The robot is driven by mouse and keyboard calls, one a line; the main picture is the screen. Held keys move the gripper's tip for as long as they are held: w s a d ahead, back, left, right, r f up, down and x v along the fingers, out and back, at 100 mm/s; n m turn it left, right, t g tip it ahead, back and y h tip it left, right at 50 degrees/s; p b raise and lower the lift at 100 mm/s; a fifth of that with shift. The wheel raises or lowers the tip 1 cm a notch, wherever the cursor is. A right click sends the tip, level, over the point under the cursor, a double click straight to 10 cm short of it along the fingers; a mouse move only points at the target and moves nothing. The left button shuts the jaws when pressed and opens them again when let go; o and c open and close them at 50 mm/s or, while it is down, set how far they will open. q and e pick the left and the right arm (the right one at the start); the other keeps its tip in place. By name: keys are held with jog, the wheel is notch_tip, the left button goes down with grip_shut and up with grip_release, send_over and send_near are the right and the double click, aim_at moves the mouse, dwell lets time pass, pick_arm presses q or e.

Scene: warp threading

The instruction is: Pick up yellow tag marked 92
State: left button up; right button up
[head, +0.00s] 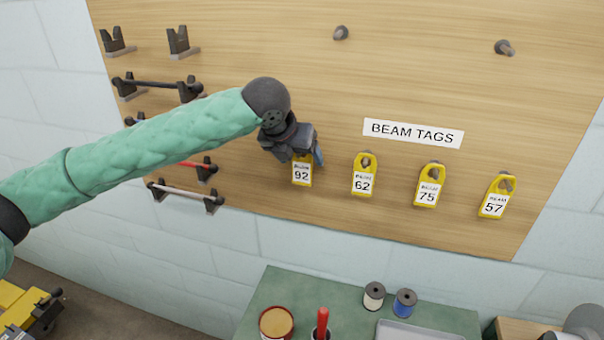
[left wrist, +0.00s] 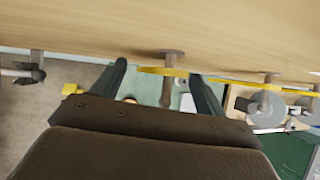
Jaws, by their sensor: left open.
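The yellow tag marked 92 (head: 302,174) hangs on the wooden board at the left end of a row of yellow tags. Its upper part is hidden behind my left gripper (head: 303,157). In the left wrist view the tag (left wrist: 158,71) shows edge-on as a thin yellow strip on its peg (left wrist: 167,88). My left gripper is open there, with one finger on each side of the tag and peg (left wrist: 160,80). I cannot tell whether the fingers touch the tag. My right gripper is not in view.
Yellow tags 62 (head: 364,180), 75 (head: 428,192) and 57 (head: 494,204) hang to the right on pegs, under a BEAM TAGS sign (head: 413,133). Brackets with rods (head: 158,85) are at left. A green table (head: 285,286) with spools and a red tin stands below.

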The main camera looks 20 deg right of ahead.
pick_arm(q)
jog(key=shift+d+f, duration=0.1)
jog(key=shift+w, duration=0.1)
jog(key=shift+c, duration=0.4)
jog(key=c, duration=0.9)
jog(key=shift+c, duration=0.2)
